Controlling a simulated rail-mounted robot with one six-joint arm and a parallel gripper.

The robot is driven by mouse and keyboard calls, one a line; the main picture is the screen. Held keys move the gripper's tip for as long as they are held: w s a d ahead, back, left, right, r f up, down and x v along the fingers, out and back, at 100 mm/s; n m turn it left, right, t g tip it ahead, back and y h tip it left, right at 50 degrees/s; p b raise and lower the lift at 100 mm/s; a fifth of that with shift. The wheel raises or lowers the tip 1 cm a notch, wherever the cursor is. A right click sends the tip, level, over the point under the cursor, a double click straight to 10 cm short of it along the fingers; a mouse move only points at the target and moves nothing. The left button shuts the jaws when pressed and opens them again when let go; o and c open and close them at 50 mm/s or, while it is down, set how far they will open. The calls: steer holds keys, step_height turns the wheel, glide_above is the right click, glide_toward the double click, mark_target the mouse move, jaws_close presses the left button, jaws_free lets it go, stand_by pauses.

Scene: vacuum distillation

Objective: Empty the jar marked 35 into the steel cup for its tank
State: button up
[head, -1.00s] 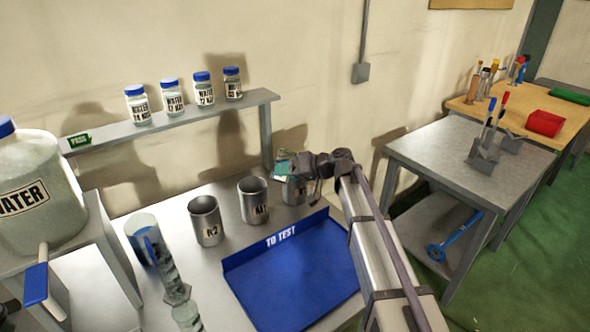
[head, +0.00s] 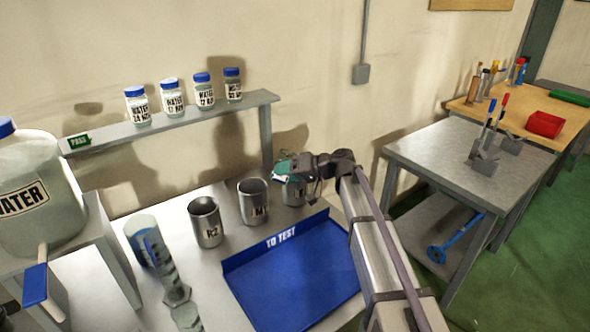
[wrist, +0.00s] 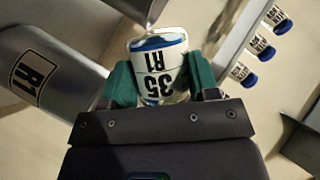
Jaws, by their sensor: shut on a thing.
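My gripper (wrist: 150,88) is shut on the jar marked 35 (wrist: 158,62), its green fingers on either side. The jar's label reads R1 35 and appears upside down in the wrist view, with blue around its far end. Whether liquid is leaving it I cannot tell. A steel cup (wrist: 45,65) marked R1 is beside the jar, to the left in the wrist view. In the head view my gripper (head: 286,174) is over the rightmost steel cup (head: 297,192), partly covering it. Cups marked R2 (head: 206,222) and M1 (head: 253,202) stand to its left.
The blue TO TEST tray (head: 295,275) lies in front of the cups. Several blue-lidded WATER jars (head: 172,98) stand on the shelf (head: 185,122) behind. A big WATER tank (head: 35,185) with a blue-handled tap is at left. A grey table (head: 450,155) is at right.

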steer(key=shift+r+m, duration=0.25)
steer(key=shift+m, duration=0.15)
steer(key=shift+s+f+m+g+y+b, duration=0.1)
steer(key=shift+f+m+g+y+b, duration=0.15)
steer(key=shift+m+g+y+b, duration=0.25)
steer(key=shift+f+m+g+y+b, duration=0.2)
steer(key=shift+f+m+g+b, duration=0.1)
steer(key=shift+m+b, duration=0.35)
stand_by(2.3)
steer(key=shift+w+d+r+m+y, duration=0.25)
steer(key=shift+w+r+m+y, duration=0.05)
steer(key=shift+w+r+m, duration=0.3)
stand_by(1.4)
steer(key=shift+w+f+m+g+y+b, duration=0.2)
steer(key=shift+f+m+g+y+b, duration=0.15)
steer(key=shift+m+b, duration=0.35)
stand_by(1.1)
steer(key=shift+r, duration=0.15)
